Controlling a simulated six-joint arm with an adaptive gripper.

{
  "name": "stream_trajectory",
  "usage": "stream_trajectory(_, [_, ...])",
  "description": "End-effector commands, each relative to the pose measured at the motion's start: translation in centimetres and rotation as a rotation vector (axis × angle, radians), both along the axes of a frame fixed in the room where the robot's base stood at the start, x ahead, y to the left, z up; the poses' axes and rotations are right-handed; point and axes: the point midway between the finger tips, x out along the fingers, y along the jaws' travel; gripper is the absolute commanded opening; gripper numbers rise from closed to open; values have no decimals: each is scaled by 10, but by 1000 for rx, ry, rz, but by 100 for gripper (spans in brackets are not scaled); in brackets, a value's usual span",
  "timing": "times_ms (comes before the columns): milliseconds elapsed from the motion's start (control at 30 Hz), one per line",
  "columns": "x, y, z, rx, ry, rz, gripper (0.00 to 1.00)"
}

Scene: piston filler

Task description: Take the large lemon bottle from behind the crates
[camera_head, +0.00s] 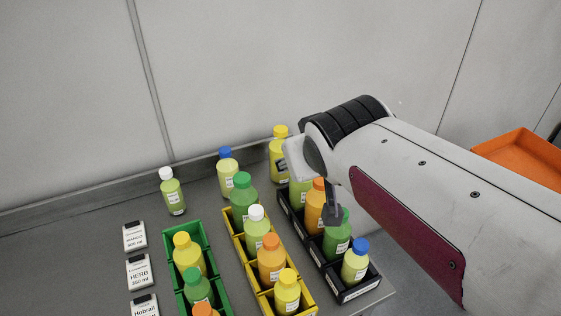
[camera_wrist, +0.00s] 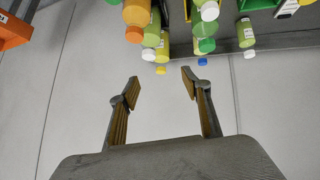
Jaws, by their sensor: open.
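The likely large lemon bottle (camera_head: 278,169) is yellow with a yellow cap and stands upright behind the black crate, near the back wall. My arm's end partly covers it in the head view. In the wrist view, its yellow cap (camera_wrist: 161,70) shows between and beyond the fingertips, with part of its pale yellow body above the cap. My gripper (camera_wrist: 160,81) is open and empty, with its two fingers apart. In the head view the gripper is over the back of the black crate, mostly hidden by the wrist.
A blue-capped bottle (camera_head: 227,172) and a white-capped bottle (camera_head: 173,194) also stand behind the crates. The green crate (camera_head: 169,238), yellow crate (camera_head: 243,262) and black crate (camera_head: 359,291) hold several bottles. Label cards (camera_head: 134,236) lie left. An orange tray (camera_head: 515,153) is at right.

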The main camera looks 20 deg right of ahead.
Motion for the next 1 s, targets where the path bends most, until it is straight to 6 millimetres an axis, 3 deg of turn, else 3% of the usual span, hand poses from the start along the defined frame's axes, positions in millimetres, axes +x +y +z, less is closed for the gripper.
stream_trajectory(100, [33, -18, 12, -40, -58, -6, 48])
stream_trajectory(500, [133, -66, 44, -148, -249, 44, 48])
stream_trajectory(767, [190, -88, 52, -189, -356, 119, 48])
stream_trajectory(1000, [234, -103, 48, -200, -441, 211, 48])
